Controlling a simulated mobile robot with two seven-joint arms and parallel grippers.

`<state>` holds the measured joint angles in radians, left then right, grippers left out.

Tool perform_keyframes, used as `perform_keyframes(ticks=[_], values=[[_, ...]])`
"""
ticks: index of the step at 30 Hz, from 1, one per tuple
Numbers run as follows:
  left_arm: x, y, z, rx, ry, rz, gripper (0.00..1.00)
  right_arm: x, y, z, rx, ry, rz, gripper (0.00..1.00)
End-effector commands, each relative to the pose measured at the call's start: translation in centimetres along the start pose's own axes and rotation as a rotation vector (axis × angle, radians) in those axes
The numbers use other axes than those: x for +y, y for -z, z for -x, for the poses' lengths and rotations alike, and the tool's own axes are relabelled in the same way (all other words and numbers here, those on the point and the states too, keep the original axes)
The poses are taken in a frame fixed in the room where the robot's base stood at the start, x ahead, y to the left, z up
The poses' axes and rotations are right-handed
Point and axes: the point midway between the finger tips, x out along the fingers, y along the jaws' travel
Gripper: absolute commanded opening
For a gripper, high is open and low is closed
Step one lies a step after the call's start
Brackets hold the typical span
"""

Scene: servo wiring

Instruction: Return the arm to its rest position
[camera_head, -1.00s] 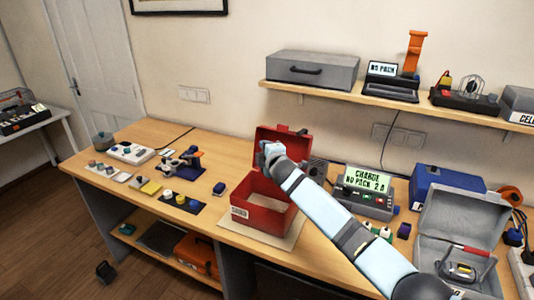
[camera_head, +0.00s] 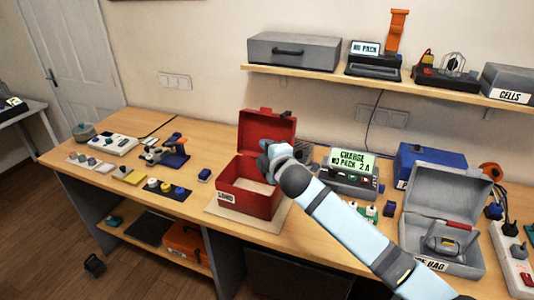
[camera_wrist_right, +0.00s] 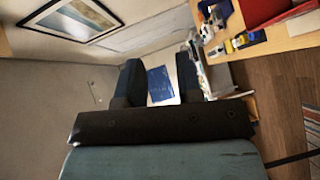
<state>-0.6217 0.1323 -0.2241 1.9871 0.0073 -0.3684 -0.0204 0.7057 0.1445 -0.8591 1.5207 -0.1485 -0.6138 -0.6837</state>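My right arm (camera_head: 345,225) comes in from the lower right in the head view. Its gripper end (camera_head: 266,150) is in front of the right side of the open red box (camera_head: 251,204), and the fingers are small and hard to make out there. In the right wrist view the two dark fingers of my right gripper (camera_wrist_right: 159,78) stand apart with nothing held between them. A blue panel (camera_wrist_right: 160,86) shows in the gap, apparently in the background. My left gripper is in neither view.
The wooden bench (camera_head: 100,187) carries small parts at the left. A charger (camera_head: 352,172) and an open grey box (camera_head: 412,232) stand at the right, partly behind my arm. A wall shelf (camera_head: 330,76) holds a grey case (camera_head: 294,50). Open air surrounds the gripper.

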Motion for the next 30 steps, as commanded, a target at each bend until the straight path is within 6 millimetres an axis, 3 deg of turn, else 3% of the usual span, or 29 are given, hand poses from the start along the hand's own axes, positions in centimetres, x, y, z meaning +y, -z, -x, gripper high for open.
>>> perform_keyframes(ticks=[11, 14, 17, 20, 26, 30], values=[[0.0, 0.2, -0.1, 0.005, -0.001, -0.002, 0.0, -0.1, 0.0, 0.3, 0.0, 0.001, -0.002, 0.33], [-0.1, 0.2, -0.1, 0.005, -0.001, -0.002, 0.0, -1.4, -0.1, 0.8, 0.001, 0.013, -0.04, 0.33], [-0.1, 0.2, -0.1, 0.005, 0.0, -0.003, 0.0, -4.5, -0.4, 2.2, 0.002, 0.041, -0.145, 0.33], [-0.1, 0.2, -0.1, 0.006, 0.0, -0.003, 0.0, -8.9, -1.0, 4.7, -0.005, 0.076, -0.307, 0.33], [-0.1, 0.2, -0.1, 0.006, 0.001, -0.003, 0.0, -17.9, -2.7, 11.3, -0.062, 0.138, -0.657, 0.33], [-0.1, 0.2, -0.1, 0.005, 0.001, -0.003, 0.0, -23.6, -4.0, 17.0, -0.131, 0.166, -0.884, 0.33]])
